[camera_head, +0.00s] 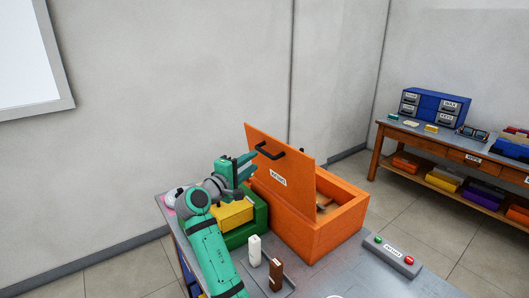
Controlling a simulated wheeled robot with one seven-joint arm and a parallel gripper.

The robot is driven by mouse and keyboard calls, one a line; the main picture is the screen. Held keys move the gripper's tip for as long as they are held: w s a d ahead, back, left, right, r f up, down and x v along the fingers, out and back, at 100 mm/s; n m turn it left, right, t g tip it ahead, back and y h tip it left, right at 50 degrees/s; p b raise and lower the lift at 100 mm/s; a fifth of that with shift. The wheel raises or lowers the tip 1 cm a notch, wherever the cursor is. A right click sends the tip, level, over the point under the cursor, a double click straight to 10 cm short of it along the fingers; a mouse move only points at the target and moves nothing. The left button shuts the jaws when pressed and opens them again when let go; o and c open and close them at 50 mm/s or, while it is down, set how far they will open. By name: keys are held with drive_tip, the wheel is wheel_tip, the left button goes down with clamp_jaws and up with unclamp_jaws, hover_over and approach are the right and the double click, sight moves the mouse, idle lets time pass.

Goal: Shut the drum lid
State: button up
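The drum is an orange box (333,228) on the grey table. Its orange lid (290,195) stands raised and steeply tilted on the box's left side, with a black bar handle (270,151) near its top and a white label below. My gripper (254,163) is just left of the lid, close to its outer face and a little below the handle. Its two teal fingers look apart with nothing visible between them. I cannot tell whether a fingertip touches the lid.
A green box with a yellow block (233,214) stands under my gripper. A white bottle (254,250) and a brown bottle (276,274) stand in front. A grey button panel (392,256) lies right of the drum. A workbench with blue drawers (435,106) is at the far right.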

sight(265, 154)
drive_tip(key=shift+d+x, duration=0.15)
drive_tip(key=shift+x, duration=1.95)
drive_tip(key=shift+d+x, duration=0.15)
drive_tip(key=shift+x, duration=2)
drive_tip(key=shift+s, duration=0.2)
clamp_jaws()
